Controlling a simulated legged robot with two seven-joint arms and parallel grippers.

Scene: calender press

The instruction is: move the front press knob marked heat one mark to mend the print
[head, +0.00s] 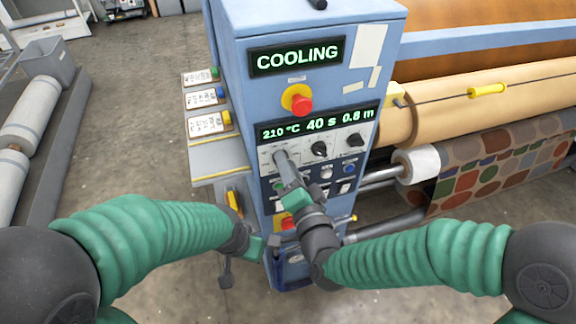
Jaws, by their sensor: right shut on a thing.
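The blue press cabinet (233,85) stands in the middle of the head view. Its upper display (297,57) reads COOLING and its lower display (317,124) reads 210 °C, 40 s and 0.8 m. Below is a row of knobs: a middle black knob (320,149), a right black knob (355,140), and a left one under the 210 °C reading. My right gripper (281,160) is shut on that left knob and mostly hides it; its label is too small to read. My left gripper (227,272) hangs low beside the cabinet's left side, and its fingers are unclear.
A red emergency button on a yellow base (297,99) sits between the displays. Label cards with coloured buttons (209,123) stick out on the left. Rollers with tan cloth (450,110) and a dotted print (495,165) are at the right.

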